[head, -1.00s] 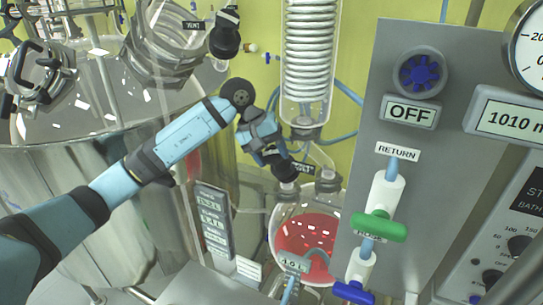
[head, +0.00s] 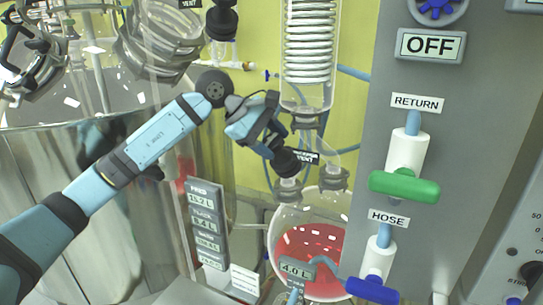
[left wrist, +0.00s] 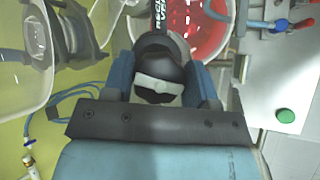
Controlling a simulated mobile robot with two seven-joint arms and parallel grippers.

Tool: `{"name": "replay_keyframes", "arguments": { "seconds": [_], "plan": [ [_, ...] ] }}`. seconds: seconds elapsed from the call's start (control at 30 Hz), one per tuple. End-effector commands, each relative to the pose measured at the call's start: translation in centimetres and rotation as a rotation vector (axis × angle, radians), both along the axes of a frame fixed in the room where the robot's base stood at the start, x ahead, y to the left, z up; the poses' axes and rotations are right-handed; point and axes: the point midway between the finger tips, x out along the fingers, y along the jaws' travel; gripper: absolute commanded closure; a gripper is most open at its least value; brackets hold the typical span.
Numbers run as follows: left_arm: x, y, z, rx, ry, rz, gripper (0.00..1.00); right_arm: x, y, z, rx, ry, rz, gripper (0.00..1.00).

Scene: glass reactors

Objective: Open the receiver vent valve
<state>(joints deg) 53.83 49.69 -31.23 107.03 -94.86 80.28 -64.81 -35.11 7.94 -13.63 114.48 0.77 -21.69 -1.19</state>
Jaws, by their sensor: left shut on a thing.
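The receiver vent valve is a black knob (head: 287,163) above the round glass receiver (head: 283,226), which holds red liquid. A small white label (head: 305,157), partly hidden and ending in "VENT", sits beside it. My left gripper (head: 276,146) comes in from the upper left and is shut on the knob. In the left wrist view, the two blue fingers of my gripper (left wrist: 160,83) lie on either side of the black knob (left wrist: 157,72), which has a pale band across it. My right gripper is not in view.
A coiled glass condenser (head: 310,50) stands just above the gripper. A grey panel (head: 365,120) at right carries a green return handle (head: 404,187) and a blue hose handle (head: 372,290). A large glass vessel (head: 60,105) fills the left. Blue tubing (head: 352,73) runs behind.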

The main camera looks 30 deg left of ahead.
Motion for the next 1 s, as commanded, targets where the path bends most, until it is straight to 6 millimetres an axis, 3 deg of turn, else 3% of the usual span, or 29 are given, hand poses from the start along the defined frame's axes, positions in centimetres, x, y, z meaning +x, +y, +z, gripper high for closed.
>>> {"name": "replay_keyframes", "arguments": {
  "seconds": [0.03,0.27,1.0],
  "plan": [
    [0.0,0.0,-0.5,-0.022,0.007,0.036,0.71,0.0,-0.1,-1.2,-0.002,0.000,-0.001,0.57],
    [0.0,0.0,-0.4,-0.134,0.055,0.217,0.71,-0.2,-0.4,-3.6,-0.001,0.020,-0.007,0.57],
    [0.2,0.1,-0.1,-0.495,0.208,0.799,0.71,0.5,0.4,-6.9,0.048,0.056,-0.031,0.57]
  ]
}}
